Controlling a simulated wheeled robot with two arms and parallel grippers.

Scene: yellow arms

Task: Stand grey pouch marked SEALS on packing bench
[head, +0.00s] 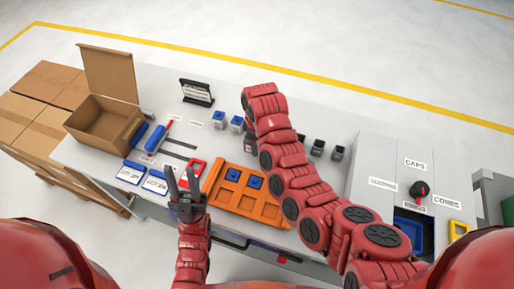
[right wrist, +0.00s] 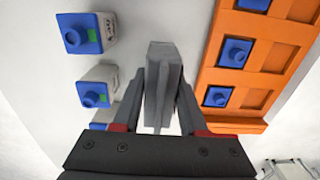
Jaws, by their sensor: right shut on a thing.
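In the right wrist view, my right gripper (right wrist: 161,105) is shut on a grey pouch (right wrist: 163,68), seen nearly edge-on between the fingers. No marking on it can be read from this angle. I cannot tell whether its base touches the packing bench (head: 160,92). In the head view the right arm reaches over the bench, hiding its gripper and the pouch. My left gripper (head: 183,184) is open and empty, fingers spread, over the bench's front left part near the red-framed item.
The orange tray (head: 218,196) with blue-capped pieces is right of the pouch in the wrist view. An open carton (head: 97,122), blue-edged cards (head: 131,172) and a black rack (head: 196,92) are also on the bench.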

